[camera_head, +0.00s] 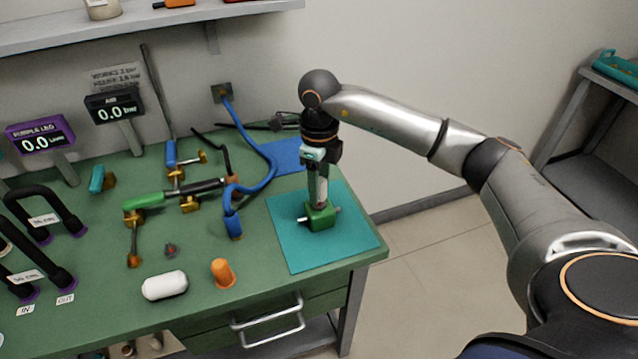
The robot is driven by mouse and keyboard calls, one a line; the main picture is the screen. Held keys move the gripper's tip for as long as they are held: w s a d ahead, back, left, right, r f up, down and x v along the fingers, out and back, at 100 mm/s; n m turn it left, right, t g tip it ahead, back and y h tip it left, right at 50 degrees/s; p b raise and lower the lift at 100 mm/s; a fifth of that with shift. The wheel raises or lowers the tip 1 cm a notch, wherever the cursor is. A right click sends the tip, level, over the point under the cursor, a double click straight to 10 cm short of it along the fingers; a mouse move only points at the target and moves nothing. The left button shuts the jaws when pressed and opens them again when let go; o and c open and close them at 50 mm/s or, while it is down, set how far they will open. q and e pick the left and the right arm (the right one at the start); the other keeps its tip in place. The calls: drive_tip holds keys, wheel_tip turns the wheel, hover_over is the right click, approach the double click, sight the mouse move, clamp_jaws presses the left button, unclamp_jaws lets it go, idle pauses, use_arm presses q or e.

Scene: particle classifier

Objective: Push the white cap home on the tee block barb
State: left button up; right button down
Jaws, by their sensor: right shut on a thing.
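The green tee block (320,216) sits on the teal mat (349,245) near the right front of the table. Short pale barbs stick out from its left and right sides. My right gripper (319,198) points straight down onto the top of the block. Its fingers are shut on a small pale piece that looks like the white cap (322,187). The fingers hide most of the cap and the block's top, so I cannot tell how far the cap sits on the barb. My left gripper is not in view.
A white capsule (165,285) and an orange plug (223,273) lie near the front edge. A blue hose (262,143) curves left of the mat. Brass fittings, black hoses and the purple display (41,137) fill the left side. The mat's front is clear.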

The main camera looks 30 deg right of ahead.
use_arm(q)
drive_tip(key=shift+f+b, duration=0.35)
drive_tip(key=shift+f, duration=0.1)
use_arm(e)
drive_tip(key=shift+f, duration=0.6)
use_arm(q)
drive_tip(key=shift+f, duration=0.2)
use_arm(e)
drive_tip(key=shift+f, duration=0.35)
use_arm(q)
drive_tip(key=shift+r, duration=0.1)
use_arm(e)
drive_tip(key=shift+c, duration=1.5)
unclamp_jaws()
drive_tip(key=shift+r, duration=0.15)
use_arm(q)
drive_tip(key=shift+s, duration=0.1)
use_arm(e)
wheel_tip(320, 180, up, 2)
wheel_tip(320, 180, up, 10)
drive_tip(key=shift+f, duration=0.15)
drive_tip(key=shift+r, duration=0.4)
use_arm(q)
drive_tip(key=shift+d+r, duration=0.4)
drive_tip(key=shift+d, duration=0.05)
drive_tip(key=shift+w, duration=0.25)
